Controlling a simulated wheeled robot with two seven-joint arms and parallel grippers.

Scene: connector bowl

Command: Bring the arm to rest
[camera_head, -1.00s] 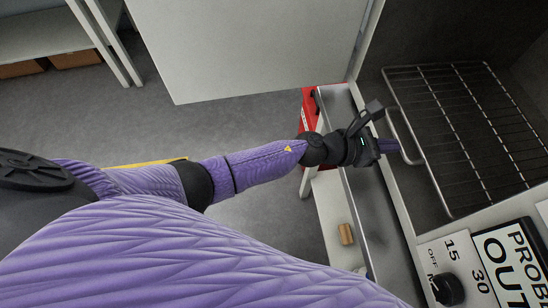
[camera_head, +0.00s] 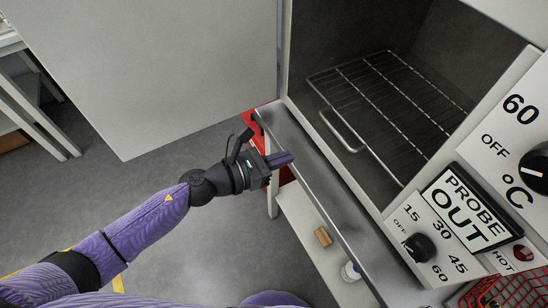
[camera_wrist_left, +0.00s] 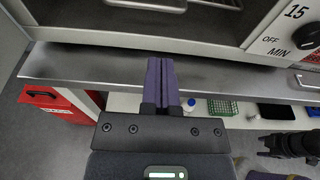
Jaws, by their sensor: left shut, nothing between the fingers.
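My left gripper (camera_head: 281,159) shows in the head view, its purple fingers together and empty. It is outside the open oven, by the left part of the steel ledge (camera_head: 310,165) and apart from the wire rack's handle. In the left wrist view, the shut fingers (camera_wrist_left: 160,84) point toward the ledge and oven front.
The oven's wire rack (camera_head: 385,95) is inside, and its door (camera_head: 150,70) stands open at left. A green tube rack (camera_wrist_left: 222,107) is also there. A red basket (camera_head: 508,292) is at lower right.

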